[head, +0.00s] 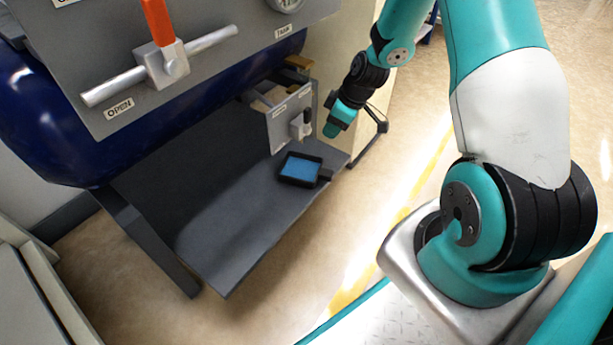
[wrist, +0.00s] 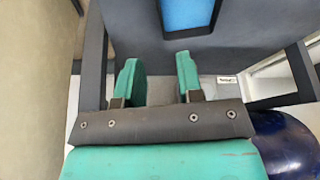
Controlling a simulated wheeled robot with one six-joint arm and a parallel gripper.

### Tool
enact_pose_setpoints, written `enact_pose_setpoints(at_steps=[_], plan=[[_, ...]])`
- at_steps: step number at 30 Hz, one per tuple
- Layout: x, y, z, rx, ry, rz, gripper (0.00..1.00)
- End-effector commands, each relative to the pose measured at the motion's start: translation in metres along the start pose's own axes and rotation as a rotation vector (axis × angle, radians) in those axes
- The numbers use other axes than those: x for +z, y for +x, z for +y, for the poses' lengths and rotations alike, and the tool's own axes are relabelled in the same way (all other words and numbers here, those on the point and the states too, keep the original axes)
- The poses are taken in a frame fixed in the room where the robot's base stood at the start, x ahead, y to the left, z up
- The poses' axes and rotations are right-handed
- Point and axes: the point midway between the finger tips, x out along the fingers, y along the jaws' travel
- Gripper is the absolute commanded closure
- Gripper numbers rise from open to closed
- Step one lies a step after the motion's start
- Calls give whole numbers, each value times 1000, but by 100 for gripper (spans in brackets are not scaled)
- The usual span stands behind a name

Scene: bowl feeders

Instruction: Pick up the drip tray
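The drip tray is a small black tray (head: 297,183) with a blue inside and a short handle at its right. It sits on the dark grey shelf (head: 235,215), below the small grey panel. In the wrist view the tray (wrist: 190,34) shows only partly, at the top edge, beyond the fingers. My gripper (head: 333,129) is up and to the right of the tray in the head view, apart from it. In the wrist view the two teal fingers of my gripper (wrist: 160,75) stand apart with nothing between them.
A small grey panel with a knob (head: 290,121) hangs just above the tray. The blue drum (head: 100,130) and a front plate with a red-handled lever (head: 158,25) overhang the shelf at left. Open floor (head: 385,175) lies right of the shelf.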

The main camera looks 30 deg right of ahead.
Motion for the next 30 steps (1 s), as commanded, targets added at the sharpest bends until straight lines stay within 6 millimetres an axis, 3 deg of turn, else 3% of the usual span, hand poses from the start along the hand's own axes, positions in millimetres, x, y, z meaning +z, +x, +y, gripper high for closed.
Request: enact_pose_setpoints(at_steps=[1,3,9,17,27,30], plan=[[3,20,0,-2,-1,-1,66],[3,37,-1,-1,-1,0,66],[1,71,0,-1,0,0,66],[0,83,0,1,1,0,66],[0,127,2,0,1,-1,66],[-1,132,2,1,2,-1,66]])
